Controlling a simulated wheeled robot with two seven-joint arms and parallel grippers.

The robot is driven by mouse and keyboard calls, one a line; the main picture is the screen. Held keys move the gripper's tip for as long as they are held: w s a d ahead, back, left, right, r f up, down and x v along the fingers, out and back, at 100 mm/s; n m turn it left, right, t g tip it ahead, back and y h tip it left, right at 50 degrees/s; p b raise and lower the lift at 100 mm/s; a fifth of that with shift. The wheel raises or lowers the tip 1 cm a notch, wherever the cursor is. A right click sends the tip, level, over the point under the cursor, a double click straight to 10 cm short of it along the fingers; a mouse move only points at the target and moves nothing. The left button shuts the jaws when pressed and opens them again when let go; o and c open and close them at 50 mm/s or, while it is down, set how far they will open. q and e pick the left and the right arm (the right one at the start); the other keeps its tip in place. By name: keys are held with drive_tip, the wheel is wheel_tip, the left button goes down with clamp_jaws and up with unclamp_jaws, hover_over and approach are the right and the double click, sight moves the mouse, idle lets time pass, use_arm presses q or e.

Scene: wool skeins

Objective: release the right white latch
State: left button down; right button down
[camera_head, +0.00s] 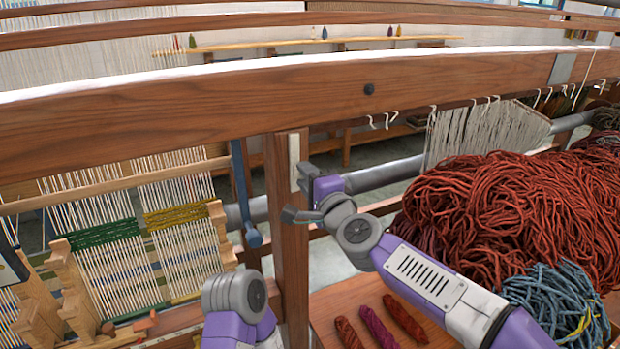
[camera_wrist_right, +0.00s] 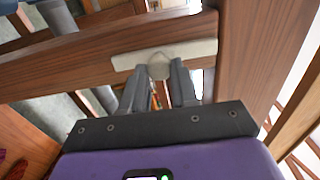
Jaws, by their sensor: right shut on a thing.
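The white latch (camera_head: 294,160) is a pale upright plate on the face of the wooden post. In the right wrist view it is a whitish bar (camera_wrist_right: 195,49) with a rounded knob (camera_wrist_right: 159,66) at its middle. My right gripper (camera_head: 303,178) is at the post, at the latch. In the right wrist view its two dark fingers (camera_wrist_right: 158,76) are on either side of the knob and shut on it. The fingers partly hide the knob's lower part.
The wooden post (camera_head: 290,250) stands below a thick loom beam (camera_head: 220,105). A blue-grey lever (camera_head: 243,190) hangs left of the post. Dark red wool (camera_head: 520,210) and blue-grey wool (camera_head: 555,300) lie at right. Several small skeins (camera_head: 378,328) lie on a wooden surface below.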

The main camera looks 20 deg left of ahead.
drive_tip(key=c, duration=0.9)
unclamp_jaws()
drive_tip(key=shift+o, duration=0.2)
drive_tip(key=b+v, duration=0.2)
drive_tip(key=v, duration=0.5)
drive_tip(key=shift+s+d, duration=0.2)
